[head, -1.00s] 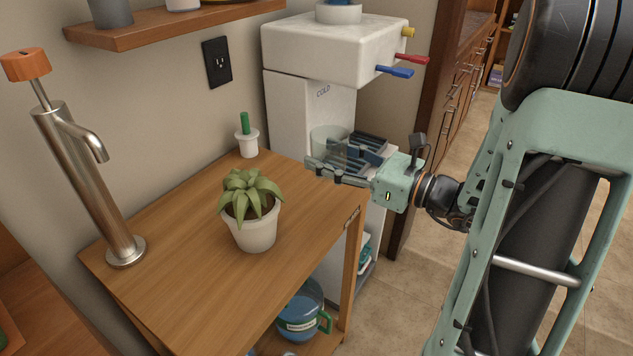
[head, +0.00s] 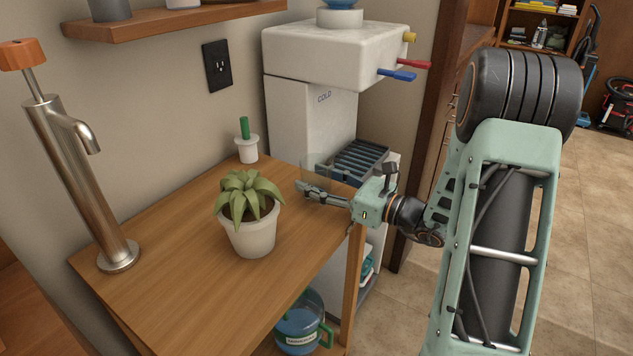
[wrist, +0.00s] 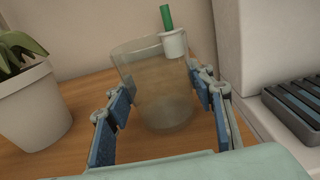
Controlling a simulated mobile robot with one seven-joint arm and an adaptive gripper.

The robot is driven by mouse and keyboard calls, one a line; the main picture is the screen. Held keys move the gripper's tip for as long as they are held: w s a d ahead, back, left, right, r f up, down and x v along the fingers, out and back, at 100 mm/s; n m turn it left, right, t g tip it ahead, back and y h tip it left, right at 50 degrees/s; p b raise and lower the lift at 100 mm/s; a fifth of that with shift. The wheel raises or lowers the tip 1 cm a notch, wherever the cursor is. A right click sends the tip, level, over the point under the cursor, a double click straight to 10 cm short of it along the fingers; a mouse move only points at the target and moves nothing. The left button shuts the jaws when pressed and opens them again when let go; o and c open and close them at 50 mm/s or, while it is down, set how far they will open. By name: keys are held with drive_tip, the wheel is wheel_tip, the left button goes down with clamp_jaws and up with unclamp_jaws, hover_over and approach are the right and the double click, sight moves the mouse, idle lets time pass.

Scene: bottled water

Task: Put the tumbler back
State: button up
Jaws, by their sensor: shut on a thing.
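The tumbler (wrist: 155,92) is a clear glass cup. In the wrist view it stands between the blue pads of my gripper (wrist: 165,105), close to upright with a slight tilt in the picture. My gripper is shut on it. In the head view my gripper (head: 308,187) is over the right rear part of the wooden counter (head: 175,240), and the tumbler (head: 316,172) is faint there. I cannot tell whether its base touches the counter.
A potted succulent (head: 250,237) stands left of my gripper. A white holder with a green stick (head: 247,150) is behind the tumbler. The water dispenser (head: 310,110) and its drip tray (head: 358,160) are to the right. A metal tap (head: 80,190) is far left.

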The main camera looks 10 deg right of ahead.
drive_tip(key=shift+f, duration=0.1)
drive_tip(key=o, duration=1.3)
drive_tip(key=shift+o, duration=0.2)
drive_tip(key=shift+r, duration=0.25)
drive_tip(key=p+v, duration=0.1)
drive_tip(key=v, duration=1.1)
drive_tip(key=shift+p, duration=0.35)
drive_tip(key=shift+f, duration=0.1)
